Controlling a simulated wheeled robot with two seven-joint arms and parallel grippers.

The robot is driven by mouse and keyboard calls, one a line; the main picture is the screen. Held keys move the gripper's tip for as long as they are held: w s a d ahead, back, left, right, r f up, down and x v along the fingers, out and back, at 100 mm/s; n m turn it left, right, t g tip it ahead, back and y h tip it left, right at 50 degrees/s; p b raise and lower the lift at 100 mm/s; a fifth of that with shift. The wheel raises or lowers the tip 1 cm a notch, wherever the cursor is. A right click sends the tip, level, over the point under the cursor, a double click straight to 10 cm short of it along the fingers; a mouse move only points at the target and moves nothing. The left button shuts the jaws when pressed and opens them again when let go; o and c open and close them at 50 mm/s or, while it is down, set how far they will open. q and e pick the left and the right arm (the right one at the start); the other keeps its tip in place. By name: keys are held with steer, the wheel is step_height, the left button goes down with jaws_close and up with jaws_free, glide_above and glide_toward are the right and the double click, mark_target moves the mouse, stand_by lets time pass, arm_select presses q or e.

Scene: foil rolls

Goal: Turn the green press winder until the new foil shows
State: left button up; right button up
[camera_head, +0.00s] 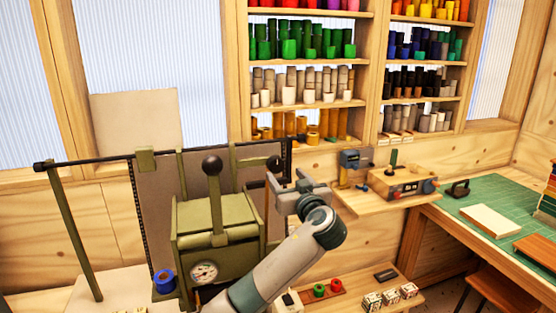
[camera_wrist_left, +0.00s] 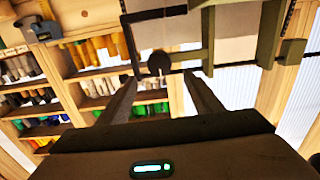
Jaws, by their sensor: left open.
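The olive-green press (camera_head: 190,247) stands left of centre in the head view, with a round gauge on its front and an upright lever topped by a black ball knob. A second black knob (camera_head: 275,163), on the press's right side, appears to be the winder's handle. My left gripper (camera_head: 292,183) is open beside this knob. In the left wrist view a dark round knob (camera_wrist_left: 158,62) shows between and just beyond the open fingertips (camera_wrist_left: 160,79); I cannot tell whether they touch it. No new foil can be made out. My right gripper is out of view.
A blue roll (camera_head: 164,281) sits at the press's lower left. Shelves (camera_head: 318,58) of coloured rolls line the wall behind. A small wall shelf (camera_head: 372,203) with devices lies right of my gripper. Red and green rolls (camera_head: 319,290) sit on a low bench.

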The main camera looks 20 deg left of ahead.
mark_target(277, 165)
arm_select(q)
steer(key=p+x, duration=0.3)
steer(key=x, duration=0.3)
steer(key=shift+w+a+r, duration=0.15)
steer(key=shift+w+a, duration=0.05)
steer(key=shift+w, duration=0.05)
steer(key=shift+w+a, duration=0.35)
steer(key=shift+w, duration=0.2)
steer(key=shift+f, duration=0.2)
steer(key=c, duration=1)
